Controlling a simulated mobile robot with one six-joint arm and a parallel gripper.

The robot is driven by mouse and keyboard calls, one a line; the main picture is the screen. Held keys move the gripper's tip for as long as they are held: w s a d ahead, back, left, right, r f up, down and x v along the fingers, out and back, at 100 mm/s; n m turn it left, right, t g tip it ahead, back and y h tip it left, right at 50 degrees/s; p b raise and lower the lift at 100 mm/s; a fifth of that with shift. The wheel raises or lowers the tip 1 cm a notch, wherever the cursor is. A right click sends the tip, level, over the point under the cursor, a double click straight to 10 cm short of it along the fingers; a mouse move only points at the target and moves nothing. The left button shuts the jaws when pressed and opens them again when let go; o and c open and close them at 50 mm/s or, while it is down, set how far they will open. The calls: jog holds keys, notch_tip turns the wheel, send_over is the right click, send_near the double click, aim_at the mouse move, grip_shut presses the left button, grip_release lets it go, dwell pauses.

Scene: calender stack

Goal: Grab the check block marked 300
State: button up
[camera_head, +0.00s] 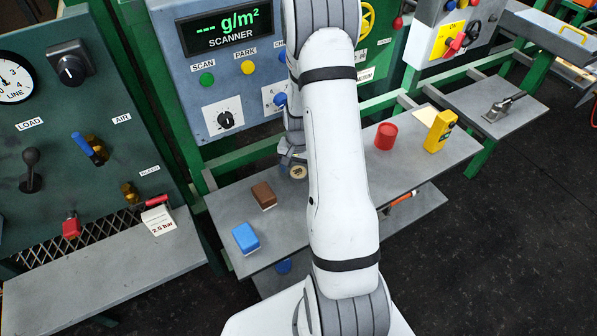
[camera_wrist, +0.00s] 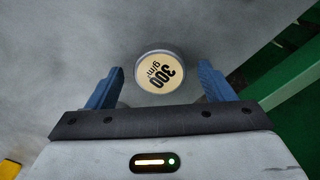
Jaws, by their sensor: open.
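The check block marked 300 (camera_wrist: 160,72) is a short round block with a cream top lettered "300 g/m²". In the wrist view it shows beyond and roughly between the blue fingers of my gripper (camera_wrist: 160,88). The fingers stand apart, one on each side, with nothing held. In the head view the block (camera_head: 298,171) is partly visible on the grey shelf (camera_head: 340,196), just left of my arm. My arm hides much of the gripper there.
A brown block (camera_head: 263,194) and a blue block (camera_head: 245,238) lie left on the shelf. A red cylinder (camera_head: 385,136) and a yellow device (camera_head: 439,131) stand right. The scanner panel (camera_head: 228,60) rises behind. A green frame bar (camera_wrist: 295,93) shows right in the wrist view.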

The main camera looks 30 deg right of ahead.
jog(key=shift+f, duration=0.15)
jog(key=shift+c, duration=0.5)
jog(key=c, duration=0.9)
jog(key=shift+c, duration=0.4)
